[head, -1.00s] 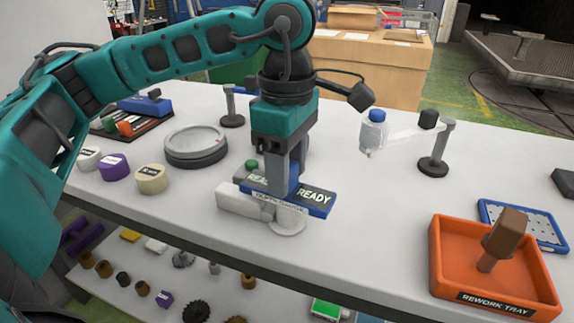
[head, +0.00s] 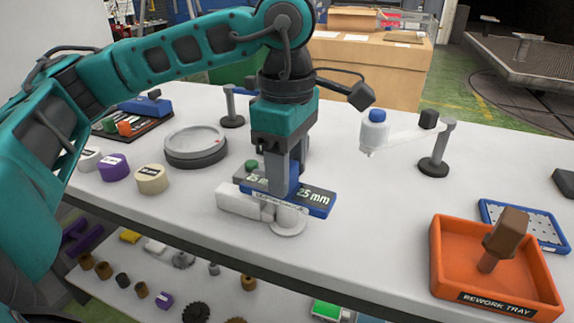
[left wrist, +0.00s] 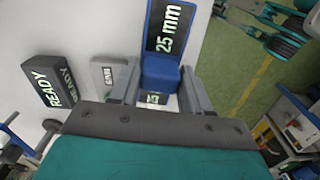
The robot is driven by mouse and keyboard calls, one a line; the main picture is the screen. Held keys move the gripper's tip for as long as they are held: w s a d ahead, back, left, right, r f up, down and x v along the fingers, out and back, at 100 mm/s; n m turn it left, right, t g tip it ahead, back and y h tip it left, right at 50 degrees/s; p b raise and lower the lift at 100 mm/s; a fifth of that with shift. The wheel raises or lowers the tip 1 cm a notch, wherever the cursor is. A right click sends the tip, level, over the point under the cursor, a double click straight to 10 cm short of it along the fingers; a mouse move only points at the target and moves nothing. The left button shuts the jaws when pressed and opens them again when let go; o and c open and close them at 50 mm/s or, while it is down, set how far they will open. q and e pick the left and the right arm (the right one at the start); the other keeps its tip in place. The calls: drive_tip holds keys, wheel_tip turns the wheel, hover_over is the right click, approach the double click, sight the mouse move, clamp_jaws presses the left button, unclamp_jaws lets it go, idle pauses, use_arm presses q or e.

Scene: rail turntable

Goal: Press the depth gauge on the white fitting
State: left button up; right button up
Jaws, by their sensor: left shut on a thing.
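The depth gauge (head: 318,203) is a blue bar with a dark display that reads "25 mm". My left gripper (head: 282,180) is shut on its blue middle grip, with a finger on either side. The left wrist view also shows the gauge (left wrist: 165,30) between the fingers (left wrist: 157,90). The white fitting (head: 238,203) lies under the gauge near the table's front edge, with a round flange (head: 289,226) below the gauge's front side. The gauge appears to rest on the fitting, but their contact is partly hidden. My right gripper is not in view.
An orange rework tray (head: 450,275) holding a brown-headed tool stands at the right. A stand arm holds a blue-capped white bottle (head: 373,138). A round grey plate (head: 196,141) and several small cylinders are at the left. In the wrist view a dark block (left wrist: 48,88) reads "READY".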

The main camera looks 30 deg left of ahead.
use_arm(q)
drive_tip(key=shift+r+p, duration=2.5)
drive_tip(key=shift+r, duration=1)
drive_tip(key=shift+s+f, duration=0.1)
